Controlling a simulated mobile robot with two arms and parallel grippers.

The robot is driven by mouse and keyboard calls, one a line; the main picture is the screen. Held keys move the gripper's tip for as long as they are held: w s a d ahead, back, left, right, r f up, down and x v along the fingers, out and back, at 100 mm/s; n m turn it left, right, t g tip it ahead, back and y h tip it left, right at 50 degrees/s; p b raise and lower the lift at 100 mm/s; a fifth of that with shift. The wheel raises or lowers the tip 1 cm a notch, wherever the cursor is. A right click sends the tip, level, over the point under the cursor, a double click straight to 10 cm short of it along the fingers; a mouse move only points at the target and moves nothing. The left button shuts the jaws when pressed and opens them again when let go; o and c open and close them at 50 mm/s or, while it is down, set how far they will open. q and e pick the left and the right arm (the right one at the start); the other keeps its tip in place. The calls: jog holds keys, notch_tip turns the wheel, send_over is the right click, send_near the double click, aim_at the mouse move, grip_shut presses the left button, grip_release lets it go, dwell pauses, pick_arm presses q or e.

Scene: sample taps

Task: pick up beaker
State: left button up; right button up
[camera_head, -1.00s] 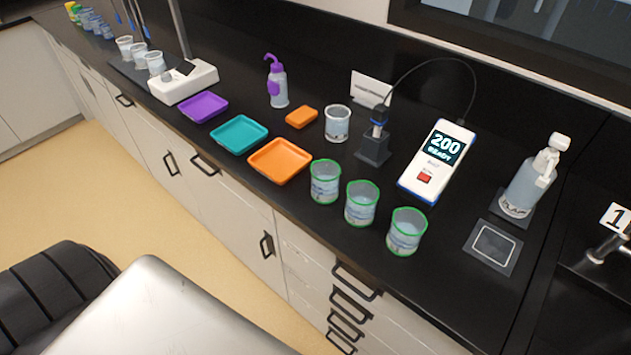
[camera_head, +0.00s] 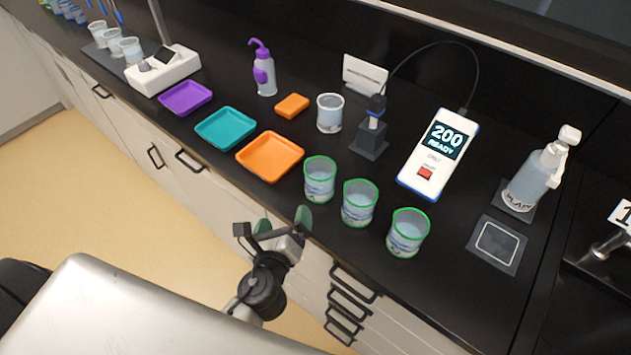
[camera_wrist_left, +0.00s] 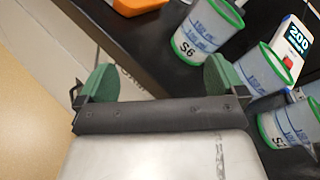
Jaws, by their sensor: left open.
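Three clear beakers with green rims stand upright in a row near the counter's front edge: the left one (camera_head: 319,181), the middle one (camera_head: 359,204) and the right one (camera_head: 407,234). In the left wrist view the left beaker (camera_wrist_left: 207,30) is marked S6, with the middle one (camera_wrist_left: 258,75) and right one (camera_wrist_left: 288,125) beside it. My left gripper (camera_head: 284,220) is open and empty at the counter's front edge, below and left of the left beaker. It is apart from all three. Its green fingertips also show in the left wrist view (camera_wrist_left: 160,80). My right gripper is not in view.
An orange tray (camera_head: 270,157), teal tray (camera_head: 226,128) and purple tray (camera_head: 185,97) lie left of the beakers. A meter (camera_head: 437,155) reading 200 READY, a probe stand (camera_head: 369,140), an unrimmed beaker (camera_head: 330,113) and a dispenser bottle (camera_head: 534,178) stand behind.

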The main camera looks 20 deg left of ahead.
aim_at(325, 169)
pick_arm(q)
jog(key=d+m+h, duration=0.1)
jog(key=m, duration=0.1)
jog(key=w+d+r+m+t+h, duration=0.1)
jog(key=m, duration=0.2)
jog(key=d+r+m+t, duration=0.1)
jog(key=m, duration=0.2)
jog(key=shift+w+d+r+h, duration=0.2)
jog(key=shift+d+h, duration=0.1)
jog(key=shift+h, duration=0.1)
jog(key=shift+w+d+r+m, duration=0.1)
jog(key=shift+w+m, duration=0.25)
jog(key=shift+m, duration=0.15)
jog(key=w+p, duration=0.1)
jog(key=w, duration=0.2)
jog(key=shift+w+d, duration=0.1)
jog(key=shift+w, duration=0.25)
jog(key=w, duration=0.4)
jog(key=w+p, duration=0.1)
jog(key=w, duration=0.1)
jog(key=shift+w+f, duration=0.2)
jog(key=shift+f, duration=0.1)
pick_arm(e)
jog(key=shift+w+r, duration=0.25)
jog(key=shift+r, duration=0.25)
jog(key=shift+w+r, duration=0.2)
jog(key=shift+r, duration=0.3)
pick_arm(q)
jog(key=shift+s, duration=0.1)
jog(key=shift+c, duration=0.2)
